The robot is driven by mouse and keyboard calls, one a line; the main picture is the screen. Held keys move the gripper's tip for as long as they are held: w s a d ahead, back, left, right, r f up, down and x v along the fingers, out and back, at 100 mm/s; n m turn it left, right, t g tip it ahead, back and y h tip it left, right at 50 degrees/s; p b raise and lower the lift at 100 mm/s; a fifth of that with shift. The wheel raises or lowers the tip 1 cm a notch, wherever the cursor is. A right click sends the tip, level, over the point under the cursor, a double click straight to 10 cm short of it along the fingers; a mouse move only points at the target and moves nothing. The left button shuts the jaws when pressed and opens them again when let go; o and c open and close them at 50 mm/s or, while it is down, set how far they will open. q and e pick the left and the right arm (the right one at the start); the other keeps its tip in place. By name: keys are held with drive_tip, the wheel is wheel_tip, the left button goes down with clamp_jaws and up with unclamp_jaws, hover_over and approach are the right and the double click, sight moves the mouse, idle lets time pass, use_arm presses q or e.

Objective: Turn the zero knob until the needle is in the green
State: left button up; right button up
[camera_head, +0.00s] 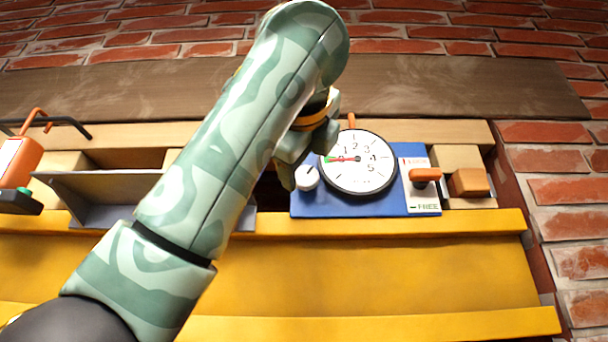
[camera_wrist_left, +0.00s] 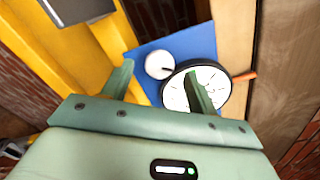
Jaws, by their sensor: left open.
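The white zero knob (camera_head: 307,178) sits on the blue panel (camera_head: 310,205), just left of the round dial (camera_head: 365,177). The dial's red needle (camera_head: 343,159) points left, toward a small green mark at the left of the scale. I cannot tell whether its tip is inside the green. My left gripper (camera_head: 287,170) is open at the upper left of the knob. In the left wrist view, the knob (camera_wrist_left: 159,65) shows between the open fingertips, apart from both, and one finger covers part of the dial (camera_wrist_left: 213,92). My right gripper is not in view.
An orange lever (camera_head: 425,175) on a white plate marked FREE and a wooden block (camera_head: 468,182) stand right of the dial. A grey tray (camera_head: 100,190) and an orange tool (camera_head: 20,160) are at left. A yellow ledge (camera_head: 400,224) runs below.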

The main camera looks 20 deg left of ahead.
use_arm(q)
drive_tip(key=b+v, duration=0.3)
drive_tip(key=v, duration=1)
drive_tip(key=shift+s, duration=0.2)
